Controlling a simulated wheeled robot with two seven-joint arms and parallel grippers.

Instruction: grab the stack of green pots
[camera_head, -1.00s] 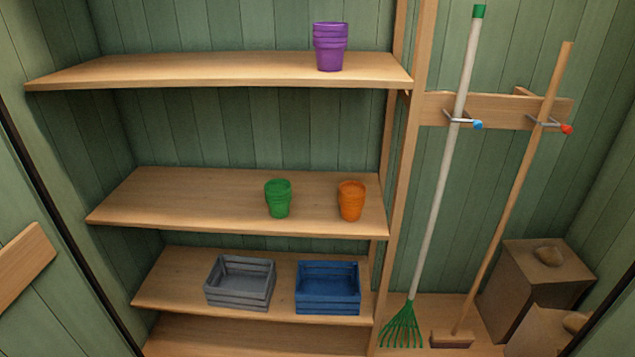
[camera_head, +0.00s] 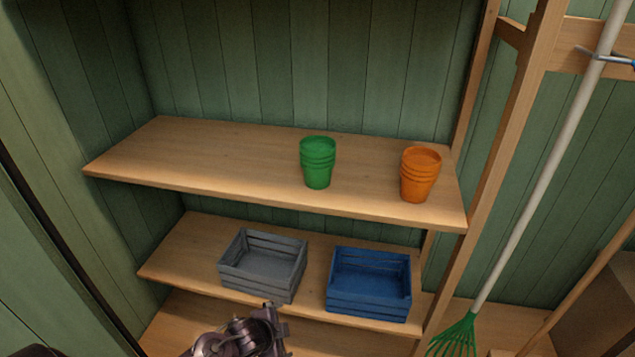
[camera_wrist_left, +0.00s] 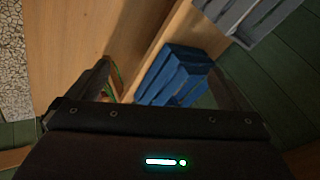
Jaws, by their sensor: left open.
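My left arm comes in at the bottom of the head view, and my left gripper (camera_head: 277,328) is low, in front of the lower shelves and well below the pots. In the left wrist view the left gripper (camera_wrist_left: 165,88) has its two dark fingers spread apart with nothing held between them. The green pots are not in the wrist view. My right gripper is not in view.
A stack of orange pots (camera_head: 420,174) stands to the right of the green ones. A grey crate (camera_head: 263,265) and a blue crate (camera_head: 369,284) sit on the shelf below. A wooden upright (camera_head: 497,170) bounds the shelves, with a rake (camera_head: 545,175) beyond. The middle shelf's left half is clear.

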